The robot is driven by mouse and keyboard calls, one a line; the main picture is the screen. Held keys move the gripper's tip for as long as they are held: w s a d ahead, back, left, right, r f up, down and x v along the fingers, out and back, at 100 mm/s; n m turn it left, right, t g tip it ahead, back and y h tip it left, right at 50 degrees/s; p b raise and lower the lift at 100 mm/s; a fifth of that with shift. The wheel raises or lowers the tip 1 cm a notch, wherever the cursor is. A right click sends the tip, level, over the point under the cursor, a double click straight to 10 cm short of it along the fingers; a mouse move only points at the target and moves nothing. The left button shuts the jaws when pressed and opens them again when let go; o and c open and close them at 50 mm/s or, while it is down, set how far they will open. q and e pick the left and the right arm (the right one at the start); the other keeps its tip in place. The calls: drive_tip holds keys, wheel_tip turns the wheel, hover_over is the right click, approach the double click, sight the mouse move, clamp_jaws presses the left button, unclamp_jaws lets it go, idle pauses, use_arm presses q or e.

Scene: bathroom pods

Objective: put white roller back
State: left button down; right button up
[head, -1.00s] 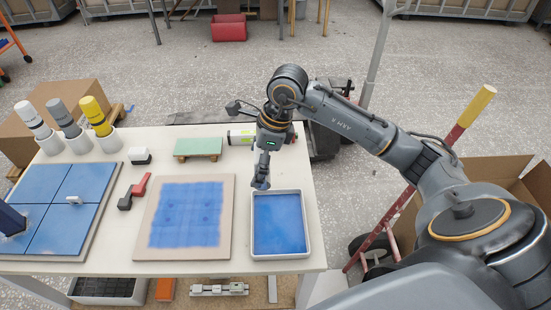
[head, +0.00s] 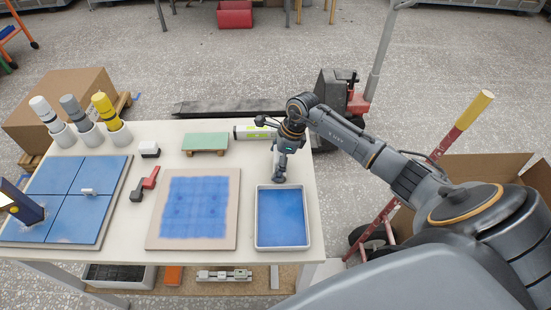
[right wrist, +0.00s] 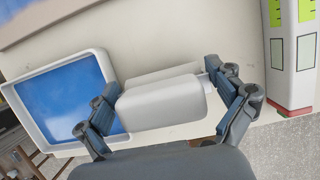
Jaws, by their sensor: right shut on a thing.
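The white roller (right wrist: 165,105) lies across between the fingers of my right gripper (right wrist: 165,88) in the right wrist view; the gripper is shut on it. A second pale edge shows just behind it. In the head view my right gripper (head: 279,178) is over the table, just behind the blue-filled white tray (head: 309,225), and the roller is mostly hidden there by the gripper. The tray also shows in the right wrist view (right wrist: 112,75), left of the roller.
A white and green box (head: 243,132) lies behind the gripper. A green block (head: 205,142), a blue-painted board (head: 152,238), a red and black tool (head: 144,184) and a small white block (head: 149,149) are to the left. White cups (head: 64,137) hold white, grey and yellow-topped items.

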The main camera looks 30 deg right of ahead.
drive_tip(key=shift+f, duration=0.2)
drive_tip(key=o, duration=0.9)
drive_tip(key=shift+c, duration=0.2)
drive_tip(key=shift+r, duration=0.15)
drive_tip(key=shift+r, duration=0.2)
drive_tip(key=b+v, duration=0.4)
drive_tip(key=v, duration=0.7)
drive_tip(key=shift+r, duration=0.35)
drive_tip(key=shift+s+d, duration=0.1)
drive_tip(key=shift+d, duration=0.05)
